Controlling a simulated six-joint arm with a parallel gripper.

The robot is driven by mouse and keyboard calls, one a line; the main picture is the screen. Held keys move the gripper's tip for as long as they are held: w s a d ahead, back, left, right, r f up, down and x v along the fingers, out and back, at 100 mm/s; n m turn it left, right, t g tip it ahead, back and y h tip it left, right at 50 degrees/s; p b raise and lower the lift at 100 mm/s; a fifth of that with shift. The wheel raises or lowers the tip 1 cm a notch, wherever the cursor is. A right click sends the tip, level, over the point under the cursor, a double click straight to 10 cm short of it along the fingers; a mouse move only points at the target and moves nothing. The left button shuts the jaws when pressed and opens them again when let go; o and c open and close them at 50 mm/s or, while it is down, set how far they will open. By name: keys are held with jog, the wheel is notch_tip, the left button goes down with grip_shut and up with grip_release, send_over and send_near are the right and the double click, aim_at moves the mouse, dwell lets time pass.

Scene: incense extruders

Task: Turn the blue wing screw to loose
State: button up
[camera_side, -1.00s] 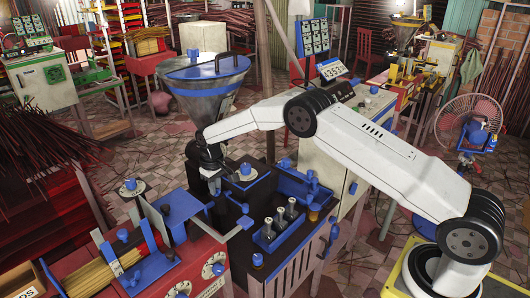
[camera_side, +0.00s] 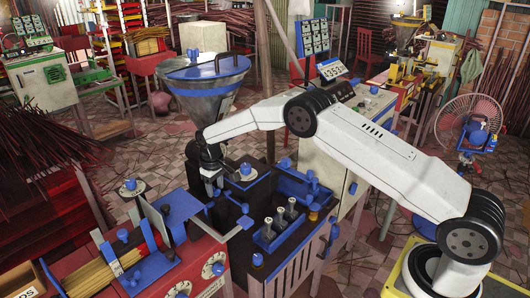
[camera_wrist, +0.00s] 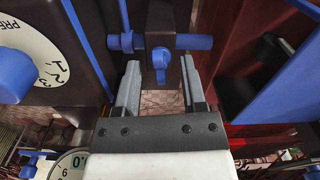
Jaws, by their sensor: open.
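The blue wing screw (camera_wrist: 160,65) shows in the wrist view on the underside of a dark block, with its wing pointing toward me. My gripper (camera_wrist: 161,75) is open, with one grey finger to the left of the wing and one to the right. Clear gaps show between the wing and both fingers, so it does not look gripped. In the side view my gripper (camera_side: 211,186) points down beside the steel hopper, above the dark machine top. The wing screw cannot be made out clearly there.
A blue horizontal rod (camera_wrist: 193,42) crosses the dark block just beyond the screw. A white numbered dial (camera_wrist: 40,50) with a blue knob is at the left. In the side view the blue-rimmed hopper (camera_side: 200,90) stands close behind my gripper, and a blue tray (camera_side: 276,232) holds metal nozzles.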

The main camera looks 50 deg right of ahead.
aim_at(215, 188)
jog(key=shift+r, duration=0.1)
jog(key=shift+r, duration=3.8)
jog(key=shift+s+r, duration=0.5)
jog(key=shift+s, duration=0.2)
jog(key=s+d+r+m+t, duration=0.1)
jog(key=s+r+t, duration=0.1)
jog(key=s, duration=2.9)
jog(key=shift+s+r+t, duration=0.25)
jog(key=shift+r+t, duration=0.05)
